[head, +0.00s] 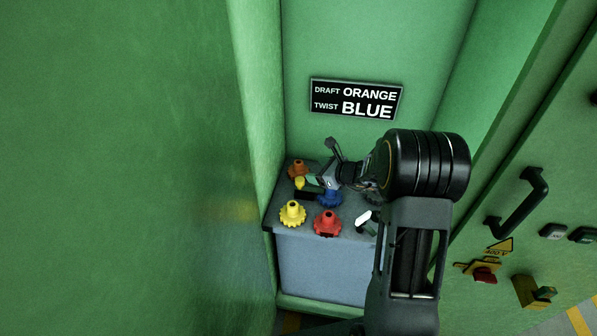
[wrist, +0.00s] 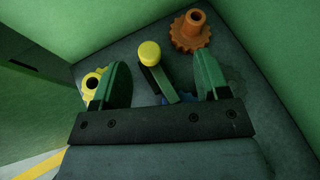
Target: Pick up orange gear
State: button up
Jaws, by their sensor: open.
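The orange gear (head: 298,169) stands upright at the back left corner of the grey bench top in the head view. In the wrist view the orange gear (wrist: 190,33) is near the top, its hub pointing up. My gripper (head: 308,180) is open and empty, just right of and in front of the orange gear. In the wrist view my gripper (wrist: 157,80) has its two green fingers apart, and the orange gear lies beyond them, not between them. A lever with a yellow knob (wrist: 150,53) shows between the fingers.
A yellow gear (head: 292,213), a red gear (head: 328,223) and a partly hidden blue gear (head: 331,198) stand on the grey bench (head: 325,262). Green walls close in at the left and back. A sign (head: 355,101) reads DRAFT ORANGE, TWIST BLUE.

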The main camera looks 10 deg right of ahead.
jog(key=w+d+f+m, duration=0.1)
jog(key=w+d+f+m+t+h, duration=0.1)
jog(key=d+m, duration=0.1)
jog(key=shift+w+f, duration=0.3)
jog(key=shift+w, duration=0.05)
jog(key=p, duration=0.1)
send_near(301, 163)
jog(key=shift+w+a+f+m+t, duration=0.2)
jog(key=shift+w+a+f, duration=0.15)
jog(key=shift+w+a, duration=0.2)
jog(key=shift+w+a+f+m+t, duration=0.1)
jog(key=shift+w+a+f+m, duration=0.1)
jog(key=shift+w+a+f, duration=0.3)
jog(key=shift+p+x, duration=0.85)
jog(key=shift+x, duration=2.05)
jog(key=shift+w+d, duration=0.1)
jog(key=shift+d, duration=0.05)
grip_shut()
